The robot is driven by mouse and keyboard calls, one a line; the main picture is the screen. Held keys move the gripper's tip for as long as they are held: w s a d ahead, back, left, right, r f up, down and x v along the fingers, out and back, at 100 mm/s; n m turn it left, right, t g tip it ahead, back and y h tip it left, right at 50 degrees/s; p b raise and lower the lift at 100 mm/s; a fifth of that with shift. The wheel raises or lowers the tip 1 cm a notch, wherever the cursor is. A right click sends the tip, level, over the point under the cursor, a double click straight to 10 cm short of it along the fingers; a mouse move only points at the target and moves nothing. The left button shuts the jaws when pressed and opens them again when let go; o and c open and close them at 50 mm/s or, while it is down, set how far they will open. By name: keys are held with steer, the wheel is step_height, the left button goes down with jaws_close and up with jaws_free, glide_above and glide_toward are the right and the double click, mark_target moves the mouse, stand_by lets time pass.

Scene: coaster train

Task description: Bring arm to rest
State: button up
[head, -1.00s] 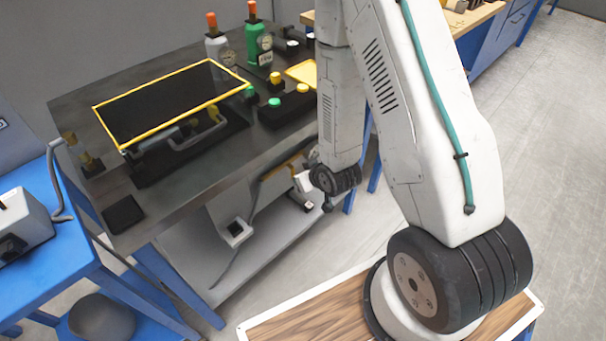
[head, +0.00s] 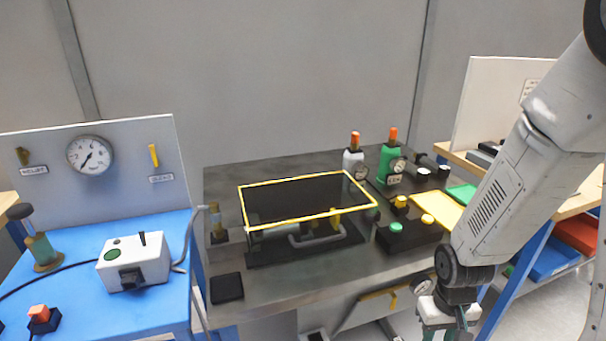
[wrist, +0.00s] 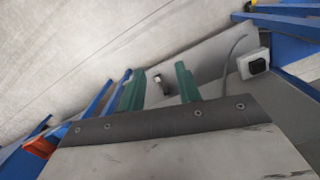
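My arm (head: 510,180) reaches down from the upper right in the head view, bent at a dark wrist joint. My gripper (wrist: 160,82) shows in the wrist view as two green fingers standing apart, with nothing held between them. In the head view its end hangs low at the bottom edge, to the front right of the dark workbench (head: 270,285), with its fingertips cut off. The wrist view looks past the fingers to the grey floor and blue table legs.
A yellow-edged dark panel (head: 310,197), a button box (head: 410,236) and two bottles stand on the workbench. A blue table (head: 150,300) with a white box is at left. Another bench with a yellow tray (head: 437,211) nearby is at right. Grey floor (wrist: 60,60) looks open.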

steer(key=s+r, duration=0.4)
steer(key=r, duration=0.5)
steer(key=s+a+r+t, duration=0.1)
steer(key=s+r, duration=0.3)
steer(key=r, duration=0.6)
steer(key=s+a+r+t, duration=0.1)
steer(key=s+r, duration=0.4)
steer(key=r, duration=0.4)
steer(key=shift+a+r, duration=0.2)
steer(key=shift+r, duration=0.15)
steer(key=shift+d, duration=0.15)
